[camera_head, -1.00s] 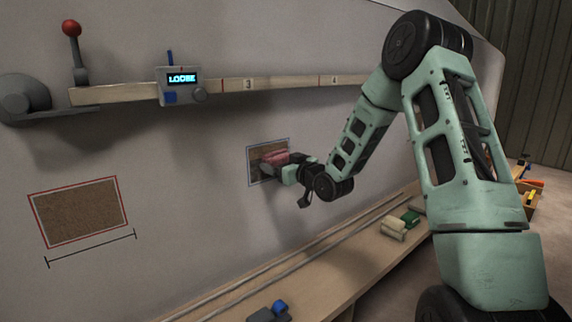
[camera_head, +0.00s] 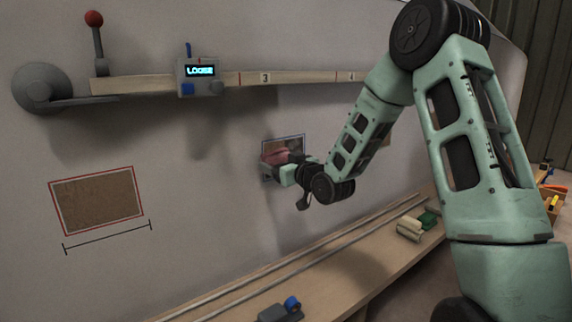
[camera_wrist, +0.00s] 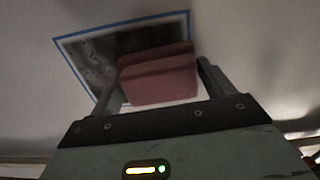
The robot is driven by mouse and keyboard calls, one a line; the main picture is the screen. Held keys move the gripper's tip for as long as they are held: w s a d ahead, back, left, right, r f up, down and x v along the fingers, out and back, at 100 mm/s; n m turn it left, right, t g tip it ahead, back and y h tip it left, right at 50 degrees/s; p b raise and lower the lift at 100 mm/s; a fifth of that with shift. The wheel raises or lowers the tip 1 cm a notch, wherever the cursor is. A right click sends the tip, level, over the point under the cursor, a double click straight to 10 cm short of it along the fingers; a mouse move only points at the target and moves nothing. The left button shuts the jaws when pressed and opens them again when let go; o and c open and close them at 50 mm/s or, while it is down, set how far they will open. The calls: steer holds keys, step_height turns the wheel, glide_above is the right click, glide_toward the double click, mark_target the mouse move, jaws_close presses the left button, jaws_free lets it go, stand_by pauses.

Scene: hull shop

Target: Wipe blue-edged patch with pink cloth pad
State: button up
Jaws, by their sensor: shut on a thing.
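The blue-edged patch (camera_wrist: 92,60) is on the wall in the wrist view, with dark streaks inside its blue border; its lower right part is hidden by the pad. It also shows in the head view (camera_head: 297,141), mostly behind my gripper. The pink cloth pad (camera_wrist: 158,76) is held between the two fingers of my gripper (camera_wrist: 160,88), which is shut on it. In the head view the pink pad (camera_head: 283,156) is over the patch's lower left area. I cannot tell whether the pad touches the wall.
A red-edged brown patch (camera_head: 97,202) is on the wall at left. A wooden rail (camera_head: 300,77) with a small box reading "LOOSE" (camera_head: 203,78) and a red-knobbed lever (camera_head: 95,30) runs above. Rolled cloths (camera_head: 412,229) and a blue-knobbed clamp (camera_head: 282,311) lie on the bench (camera_head: 345,268) below.

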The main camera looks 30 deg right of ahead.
mark_target(288, 152)
steer(key=shift+a+b, duration=0.6)
steer(key=shift+a, duration=1.15)
steer(key=shift+r+p, duration=0.6)
steer(key=shift+r, duration=0.4)
steer(key=shift+d, duration=1.55)
steer(key=shift+w+d+f, duration=0.1)
steer(key=shift+d, duration=1.45)
steer(key=shift+w+d+p, duration=0.15)
steer(key=shift+d+p, duration=0.45)
steer(key=shift+d, duration=3.8)
steer(key=shift+s, duration=0.2)
steer(key=shift+s, duration=0.45)
